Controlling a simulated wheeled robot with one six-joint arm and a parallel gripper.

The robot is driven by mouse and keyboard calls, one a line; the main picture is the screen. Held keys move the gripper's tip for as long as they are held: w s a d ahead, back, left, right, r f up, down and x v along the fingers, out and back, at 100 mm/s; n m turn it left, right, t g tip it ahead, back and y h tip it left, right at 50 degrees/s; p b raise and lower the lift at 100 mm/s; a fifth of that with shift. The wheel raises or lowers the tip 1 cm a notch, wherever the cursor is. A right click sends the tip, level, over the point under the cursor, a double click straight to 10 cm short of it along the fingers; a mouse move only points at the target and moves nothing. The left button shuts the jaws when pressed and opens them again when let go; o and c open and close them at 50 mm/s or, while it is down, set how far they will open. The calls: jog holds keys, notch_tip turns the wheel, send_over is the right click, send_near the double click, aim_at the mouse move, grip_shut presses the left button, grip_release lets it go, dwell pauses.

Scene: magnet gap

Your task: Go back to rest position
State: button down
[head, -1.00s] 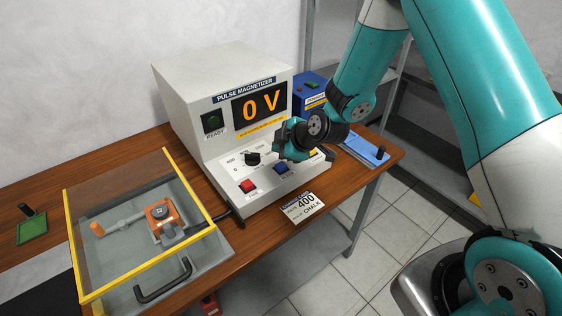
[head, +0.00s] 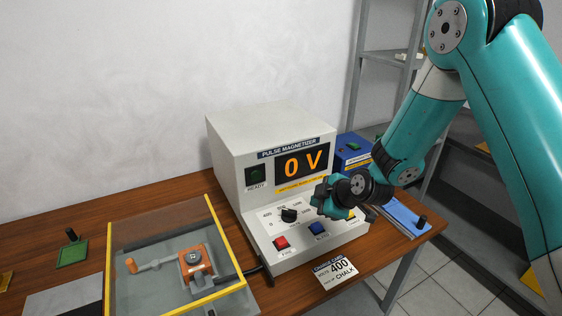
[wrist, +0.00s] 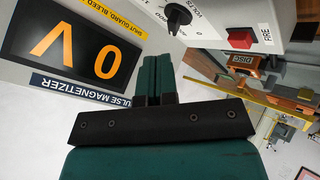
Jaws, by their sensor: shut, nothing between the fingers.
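My gripper (head: 322,202) is in front of the pulse magnetizer's sloping control panel in the head view, close to the panel's right part. In the wrist view its two dark green fingers (wrist: 156,78) are together with nothing between them. The pulse magnetizer (head: 232,147) is a light grey box with an orange "0 V" display (head: 303,163), which also shows in the wrist view (wrist: 75,52). A black volts knob (head: 289,215), a red fire button (head: 281,242) and a blue button (head: 317,228) sit on its panel. My gripper hides part of the panel.
A yellow-edged clear guard (head: 109,260) covers an orange clamp (head: 195,262) at the left. A blue box (head: 350,150) and blue tray (head: 404,218) are at the right. A metal shelf stands behind.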

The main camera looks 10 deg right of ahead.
jog(key=s+a+r+m+g+y, duration=0.1)
jog(key=s+a+r+m+g, duration=0.4)
jog(key=s+r, duration=0.8)
jog(key=s+r+m+g, duration=0.1)
jog(key=s+r, duration=0.1)
jog(key=s, duration=0.3)
jog(key=s+r+m+g+h, duration=0.1)
jog(key=s+r, duration=0.2)
jog(key=s, duration=0.3)
jog(key=s+r+g, duration=0.1)
jog(key=s+r, duration=0.2)
jog(key=s, duration=0.3)
jog(key=shift+s+d+m, duration=0.25)
jog(key=shift+d+m, duration=0.15)
jog(key=shift+d, duration=0.05)
jog(key=c, duration=1.8)
grip_release()
jog(key=shift+c, duration=0.2)
